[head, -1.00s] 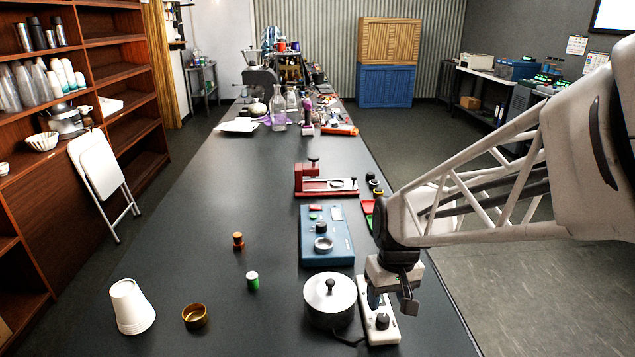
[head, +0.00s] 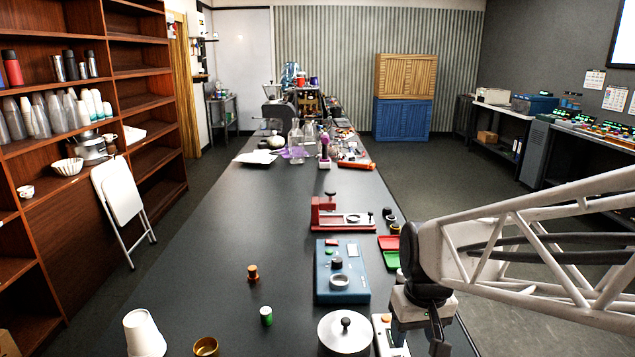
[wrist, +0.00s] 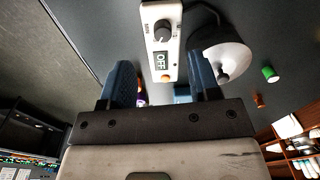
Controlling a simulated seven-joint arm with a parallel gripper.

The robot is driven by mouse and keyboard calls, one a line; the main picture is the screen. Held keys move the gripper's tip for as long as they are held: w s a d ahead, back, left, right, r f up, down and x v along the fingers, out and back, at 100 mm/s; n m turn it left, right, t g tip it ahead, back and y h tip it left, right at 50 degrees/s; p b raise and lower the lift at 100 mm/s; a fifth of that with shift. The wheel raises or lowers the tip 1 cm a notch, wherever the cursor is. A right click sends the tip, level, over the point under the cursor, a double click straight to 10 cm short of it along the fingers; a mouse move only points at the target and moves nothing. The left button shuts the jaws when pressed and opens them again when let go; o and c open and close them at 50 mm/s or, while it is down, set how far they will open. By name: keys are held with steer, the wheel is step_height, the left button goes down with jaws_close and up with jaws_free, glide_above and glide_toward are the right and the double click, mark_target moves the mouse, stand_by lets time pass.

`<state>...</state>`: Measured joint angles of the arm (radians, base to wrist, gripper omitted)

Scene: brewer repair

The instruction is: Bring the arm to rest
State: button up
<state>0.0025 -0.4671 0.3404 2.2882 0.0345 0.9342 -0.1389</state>
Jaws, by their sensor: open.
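My gripper (head: 420,338) hangs over the right edge of the long black table, just right of a white switch box. Its two blue fingers show in the wrist view (wrist: 160,85), spread apart with nothing between them. Beyond the fingers, the white switch box (wrist: 161,40) has a dark knob and a small display that reads OFF. The same box (head: 385,340) is partly cut off in the head view. A round pot with a silver lid (head: 345,332) stands to its left; it also shows in the wrist view (wrist: 222,55).
A blue device (head: 341,271), a red press (head: 340,215) and red and green trays (head: 389,243) stand farther along the table. An orange piece (head: 253,273), a green piece (head: 266,315), a brass cup (head: 206,346) and white cups (head: 144,333) stand left.

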steer(key=s+r+m+t, duration=0.1)
steer(key=s+r, duration=0.4)
steer(key=s, duration=0.6)
steer(key=shift+d+r+m+t+h, duration=0.3)
steer(key=shift+d+t, duration=0.1)
steer(key=shift+t, duration=0.1)
steer(key=shift+o, duration=0.3)
stand_by(1.3)
